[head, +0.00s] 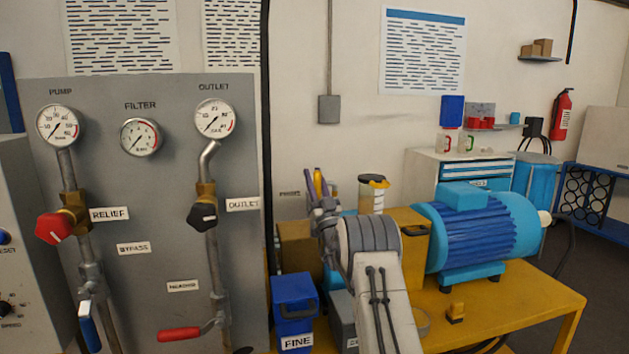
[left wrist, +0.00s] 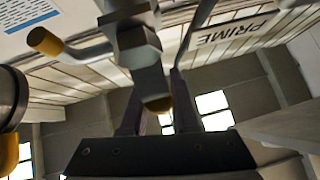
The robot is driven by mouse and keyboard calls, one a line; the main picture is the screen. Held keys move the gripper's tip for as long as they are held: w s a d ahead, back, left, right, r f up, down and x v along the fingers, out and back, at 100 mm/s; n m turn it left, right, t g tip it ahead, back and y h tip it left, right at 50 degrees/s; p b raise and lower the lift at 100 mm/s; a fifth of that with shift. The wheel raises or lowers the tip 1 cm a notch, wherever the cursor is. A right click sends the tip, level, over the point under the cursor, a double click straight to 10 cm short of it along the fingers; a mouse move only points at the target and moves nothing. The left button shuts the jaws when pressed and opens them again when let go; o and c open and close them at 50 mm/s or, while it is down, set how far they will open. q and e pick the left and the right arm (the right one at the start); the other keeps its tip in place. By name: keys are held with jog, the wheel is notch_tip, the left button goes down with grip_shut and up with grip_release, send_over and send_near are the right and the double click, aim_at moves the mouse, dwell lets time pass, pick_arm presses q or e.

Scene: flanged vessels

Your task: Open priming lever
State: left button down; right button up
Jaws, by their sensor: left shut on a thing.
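My left gripper (head: 318,190) points upward near the wall in the head view, right of the grey panel. Its dark fingers are closed around a yellow-ended lever (head: 318,180). In the left wrist view the fingers (left wrist: 158,105) stand on either side of a grey metal bar (left wrist: 148,80) with an orange-yellow end. A PRIME label (left wrist: 237,30) is turned upside down there, and is mostly hidden in the head view (head: 289,193). The lever's base is hidden behind my arm in the head view. My right gripper is not in view.
The grey panel (head: 150,270) carries gauges, a red RELIEF knob (head: 55,227), a black OUTLET knob (head: 202,216) and a red handle (head: 179,334). A blue FINE bin (head: 294,305) stands near my arm. A blue motor (head: 480,230) sits on the yellow bench (head: 535,300).

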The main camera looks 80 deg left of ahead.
aim_at(319, 191)
pick_arm(q)
jog(key=shift+r, duration=0.4)
jog(key=c, duration=0.7)
grip_release()
jog(key=shift+o, duration=0.2)
jog(key=shift+f, duration=0.15)
jog(key=shift+f, duration=0.15)
jog(key=shift+w+d+f, duration=0.1)
jog(key=shift+d+f, duration=0.1)
jog(key=shift+f, duration=0.05)
jog(key=b+v, duration=0.2)
jog(key=v, duration=0.7)
jog(key=shift+w+d+f, duration=0.1)
jog(key=shift+d+f, duration=0.15)
jog(key=shift+d, duration=0.05)
